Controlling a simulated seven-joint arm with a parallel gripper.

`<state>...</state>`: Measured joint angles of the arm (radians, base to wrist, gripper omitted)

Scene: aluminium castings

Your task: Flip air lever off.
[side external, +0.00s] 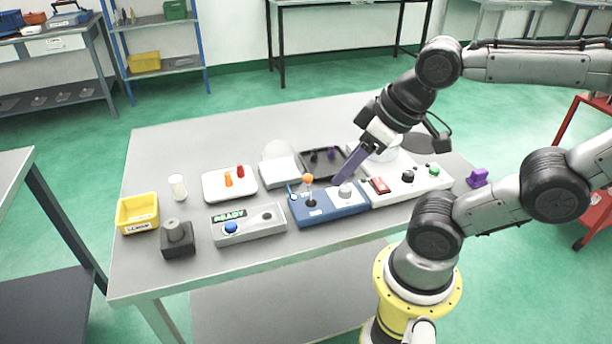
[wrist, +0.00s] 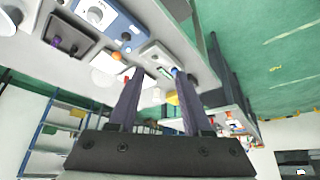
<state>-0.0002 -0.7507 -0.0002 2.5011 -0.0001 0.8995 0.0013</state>
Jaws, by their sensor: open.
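A blue control box (side external: 325,210) stands mid-table with an upright lever with an orange knob (side external: 308,179) at its left and a grey round knob (side external: 345,190) at its right. A small blue-tipped part (side external: 291,188) stands at its left edge. No readable label shows which one is the air lever. In the wrist view the blue box (wrist: 122,25) is at the top left. My gripper (side external: 338,182) points down at a slant over the back of the box, close to the grey knob; contact cannot be told. Its two purple fingers are apart and empty in the wrist view (wrist: 158,72).
A white panel (side external: 415,185) with a red switch and knobs adjoins on the right. A grey box with a READY display (side external: 248,224) stands on the left. Behind are a dark tray (side external: 322,163) and a white tray (side external: 230,184). The table's back left is clear.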

